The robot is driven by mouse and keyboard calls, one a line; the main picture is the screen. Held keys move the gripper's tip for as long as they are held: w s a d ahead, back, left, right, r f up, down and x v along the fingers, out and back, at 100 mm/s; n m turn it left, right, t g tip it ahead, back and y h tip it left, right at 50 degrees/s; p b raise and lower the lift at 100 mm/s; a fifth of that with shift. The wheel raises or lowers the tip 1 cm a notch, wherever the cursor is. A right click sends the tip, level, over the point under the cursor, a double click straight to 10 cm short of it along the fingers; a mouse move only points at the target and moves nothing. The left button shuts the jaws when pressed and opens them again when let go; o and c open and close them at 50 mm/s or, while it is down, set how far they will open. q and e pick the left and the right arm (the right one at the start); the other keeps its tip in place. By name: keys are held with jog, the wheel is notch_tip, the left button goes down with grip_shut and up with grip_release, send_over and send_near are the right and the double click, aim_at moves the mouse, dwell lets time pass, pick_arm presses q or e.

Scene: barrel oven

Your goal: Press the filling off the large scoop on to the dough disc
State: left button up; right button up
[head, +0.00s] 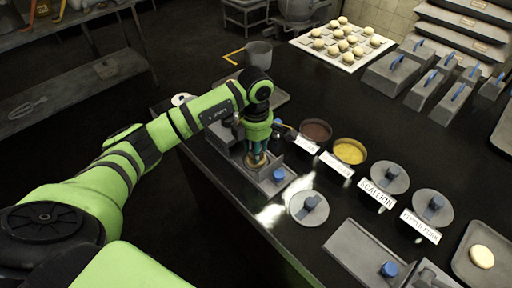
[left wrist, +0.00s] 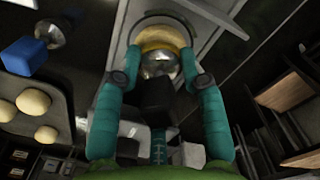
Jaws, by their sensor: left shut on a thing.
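My left gripper (head: 257,152) points down over a grey tray (head: 232,150) near the counter's left edge. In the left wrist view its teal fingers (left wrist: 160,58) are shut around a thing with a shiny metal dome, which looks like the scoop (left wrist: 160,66). A pale yellowish round (left wrist: 158,36), which looks like the dough disc, shows just beyond the dome; a beige edge (head: 256,162) shows under the fingertips in the head view. I cannot tell whether scoop and disc touch. Any filling between them is hidden. My right gripper is not in view.
Bowls of brown filling (head: 315,130) and yellow filling (head: 350,151) stand to the right, behind white label cards. A white board of buns (head: 340,58) lies at the back. A dark aisle is left of the counter.

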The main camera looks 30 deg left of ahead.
pick_arm(q)
jog(key=shift+f+b, duration=0.5)
jog(key=shift+f, duration=0.05)
dwell(0.7)
jog(key=shift+s+f, duration=0.15)
jog(key=shift+f, duration=0.05)
dwell(1.2)
jog(key=shift+r, duration=0.1)
notch_tip(320, 180, up, 2)
jog(key=shift+p, duration=0.55)
jog(key=shift+r+p, duration=1.4)
jog(key=shift+r, duration=1.15)
